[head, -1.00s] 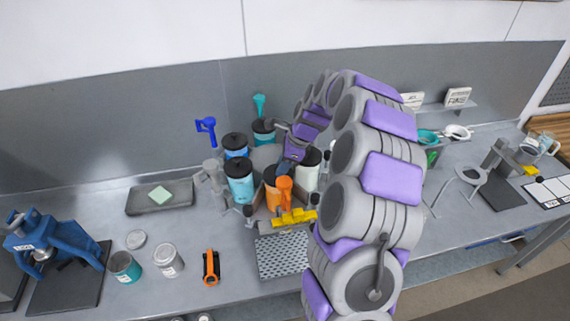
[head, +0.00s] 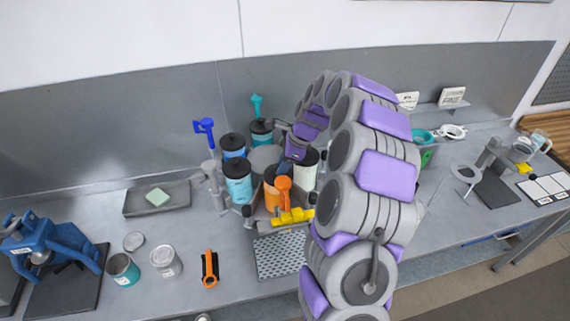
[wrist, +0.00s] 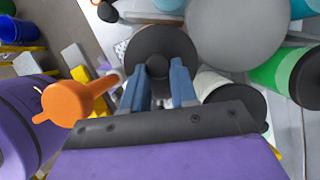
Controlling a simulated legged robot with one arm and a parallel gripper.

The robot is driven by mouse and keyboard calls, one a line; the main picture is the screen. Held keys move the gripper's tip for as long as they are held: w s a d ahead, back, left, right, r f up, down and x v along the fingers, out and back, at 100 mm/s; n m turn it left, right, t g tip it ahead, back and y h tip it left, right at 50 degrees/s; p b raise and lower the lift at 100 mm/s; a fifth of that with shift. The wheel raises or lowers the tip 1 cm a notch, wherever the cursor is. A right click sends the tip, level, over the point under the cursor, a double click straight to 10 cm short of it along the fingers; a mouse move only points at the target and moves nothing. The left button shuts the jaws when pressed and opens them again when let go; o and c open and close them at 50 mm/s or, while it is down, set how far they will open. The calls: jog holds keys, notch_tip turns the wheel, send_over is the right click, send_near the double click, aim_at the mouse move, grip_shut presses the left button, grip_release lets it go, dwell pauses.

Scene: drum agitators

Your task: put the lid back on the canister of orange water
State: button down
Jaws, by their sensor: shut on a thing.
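The orange canister (head: 270,198) stands in the ring of canisters on the agitator, with an orange handle (head: 284,185) in front of it; the handle also shows in the wrist view (wrist: 70,102). My gripper (head: 285,168) is over the orange canister's top. In the wrist view, my gripper's blue-grey fingers (wrist: 162,80) are closed around the small knob of a round black lid (wrist: 162,42). The orange canister's body is hidden in that view. I cannot tell whether the lid touches the rim or hangs just above it.
Close by stand a light-blue canister (head: 238,184), a blue one (head: 233,146) and a white one (head: 306,172), with black lids. A yellow part (head: 293,216) sits in front. A perforated plate (head: 281,256) lies at the bench front. My arm covers the right side.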

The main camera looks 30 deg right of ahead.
jog(key=shift+d, duration=0.5)
jog(key=shift+a+p, duration=0.35)
jog(key=shift+a, duration=0.45)
